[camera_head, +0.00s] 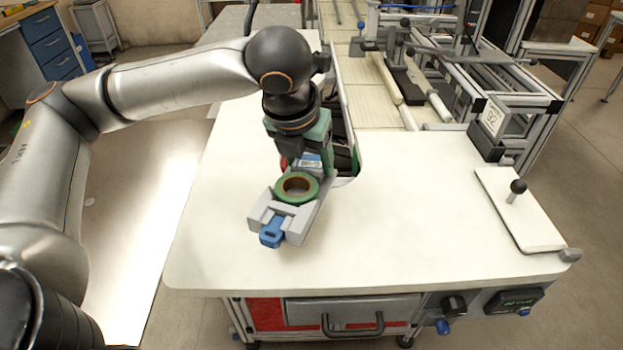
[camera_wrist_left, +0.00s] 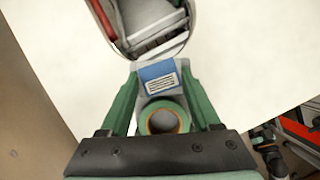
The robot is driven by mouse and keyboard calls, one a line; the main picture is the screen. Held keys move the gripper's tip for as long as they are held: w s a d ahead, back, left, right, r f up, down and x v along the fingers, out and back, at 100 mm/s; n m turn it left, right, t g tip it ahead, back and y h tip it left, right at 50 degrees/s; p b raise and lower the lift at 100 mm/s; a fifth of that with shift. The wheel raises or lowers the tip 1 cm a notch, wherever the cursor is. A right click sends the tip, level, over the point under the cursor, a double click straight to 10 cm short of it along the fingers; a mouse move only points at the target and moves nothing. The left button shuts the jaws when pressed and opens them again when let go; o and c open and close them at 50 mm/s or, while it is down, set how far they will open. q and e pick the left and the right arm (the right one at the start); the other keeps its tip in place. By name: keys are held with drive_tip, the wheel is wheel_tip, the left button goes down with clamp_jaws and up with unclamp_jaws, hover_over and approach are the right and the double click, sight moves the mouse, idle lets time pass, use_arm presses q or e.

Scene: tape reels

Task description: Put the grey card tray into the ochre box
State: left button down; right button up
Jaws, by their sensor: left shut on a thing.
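The grey card tray (camera_head: 258,212) is in my left gripper (camera_head: 308,168), over the white table. A green tape reel with a tan inner ring (camera_head: 297,187) sits on the tray, and a blue piece (camera_head: 271,232) shows at its near end. In the left wrist view the green fingers of my left gripper (camera_wrist_left: 160,80) are on both sides of the tray, with a blue and white barcode label (camera_wrist_left: 160,82) between the tips and the reel (camera_wrist_left: 163,121) nearer the palm. I cannot tell whether the tray touches the table. I cannot make out the ochre box. My right gripper is out of view.
Just behind the gripper is a rounded opening (camera_wrist_left: 152,22) with dark, grey and red items. A white plate with a black knob (camera_head: 518,188) lies at the right edge. Frame machinery stands behind.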

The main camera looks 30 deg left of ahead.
use_arm(q)
drive_tip(key=shift+w+x, duration=0.2)
drive_tip(key=shift+x, duration=0.8)
drive_tip(key=shift+w+a+f+b, duration=0.15)
drive_tip(key=shift+f+b, duration=0.25)
drive_tip(key=shift+f, duration=1.2)
drive_tip(key=shift+c, duration=0.5)
unclamp_jaws()
drive_tip(key=shift+f, duration=0.1)
